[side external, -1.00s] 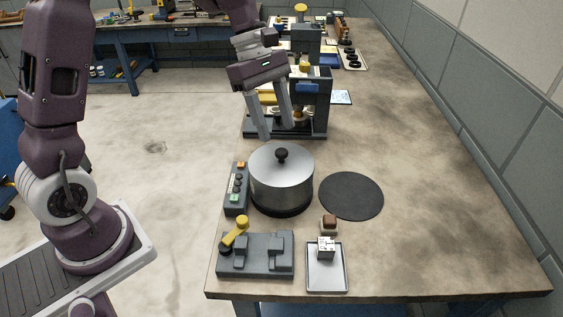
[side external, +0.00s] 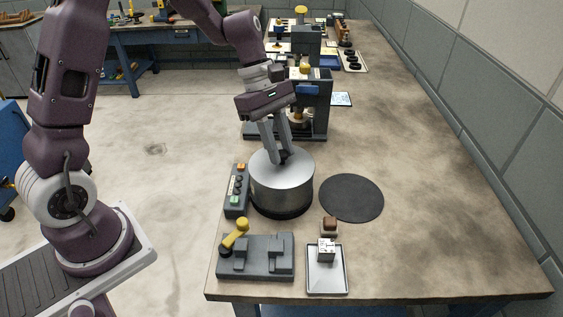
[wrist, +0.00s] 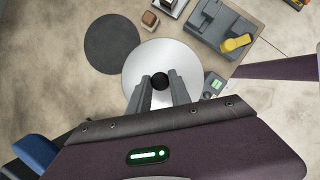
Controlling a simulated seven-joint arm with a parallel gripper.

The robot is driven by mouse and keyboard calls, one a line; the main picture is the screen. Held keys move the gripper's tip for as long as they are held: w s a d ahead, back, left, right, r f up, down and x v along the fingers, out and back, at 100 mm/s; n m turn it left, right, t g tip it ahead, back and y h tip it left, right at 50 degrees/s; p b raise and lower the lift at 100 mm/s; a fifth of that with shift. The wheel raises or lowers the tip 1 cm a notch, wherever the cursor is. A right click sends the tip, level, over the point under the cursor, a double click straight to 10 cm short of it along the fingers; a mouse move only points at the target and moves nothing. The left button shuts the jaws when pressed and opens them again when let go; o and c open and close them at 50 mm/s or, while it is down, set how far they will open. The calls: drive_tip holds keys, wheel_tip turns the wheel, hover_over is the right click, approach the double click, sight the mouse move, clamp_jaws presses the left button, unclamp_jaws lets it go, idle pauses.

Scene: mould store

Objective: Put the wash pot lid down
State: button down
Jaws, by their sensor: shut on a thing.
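The lid's black knob (wrist: 160,81) is between my fingers. My gripper (side external: 281,158) is shut on the knob from above, and its fingers hide most of the knob in the side external view. A round dark mat (side external: 351,197) lies bare on the bench just right of the pot; it is at the upper left in the wrist view (wrist: 112,43).
A control box (side external: 236,190) with coloured buttons stands close left of the pot. A grey fixture with a yellow lever (side external: 255,257) and a tray (side external: 327,280) are in front. A press (side external: 312,105) stands behind. The bench to the right of the mat is clear.

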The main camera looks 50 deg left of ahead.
sight(281, 151)
wheel_tip(281, 151, up, 10)
drive_tip(key=w+d+f, duration=0.8)
drive_tip(key=w+d, duration=0.3)
drive_tip(key=f, duration=1)
drive_tip(key=shift+w+d+f, duration=0.25)
drive_tip(key=shift+w+d, duration=0.05)
drive_tip(key=shift+w, duration=0.05)
drive_tip(key=shift+f, duration=0.1)
drive_tip(key=c, duration=1.2)
unclamp_jaws()
